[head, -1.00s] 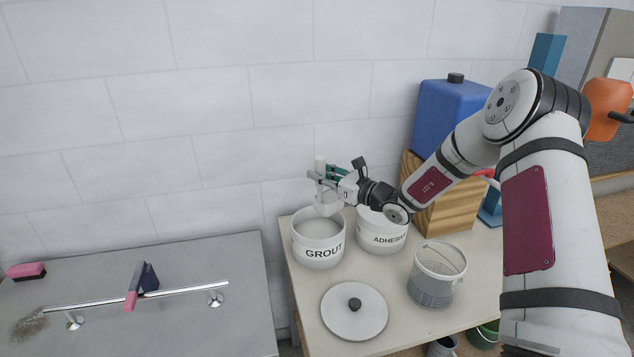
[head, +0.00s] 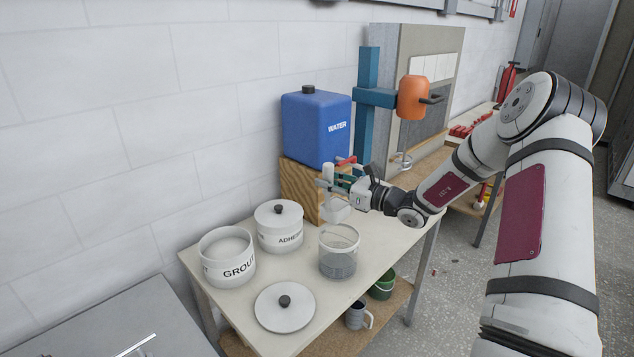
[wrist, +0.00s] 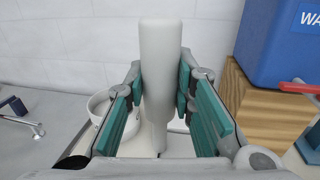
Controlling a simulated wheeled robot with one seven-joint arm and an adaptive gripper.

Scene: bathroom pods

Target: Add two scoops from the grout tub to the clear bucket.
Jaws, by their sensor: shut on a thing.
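My gripper (head: 338,182) is shut on the upright handle of a white scoop (head: 335,211). The handle also stands between the fingers in the wrist view (wrist: 160,70). The scoop's bowl hangs just above the rim of the clear bucket (head: 338,245); what is in the bowl cannot be seen. The bucket has grey material in its lower part. The grout tub (head: 238,269) stands open at the left of the table, with pale material inside. Its lid (head: 284,315) lies flat on the table in front.
The lidded adhesive tub (head: 280,240) stands between the grout tub and the bucket. A blue water container (head: 315,130) sits on a wooden block (head: 298,187) behind. Bare table shows right of the bucket.

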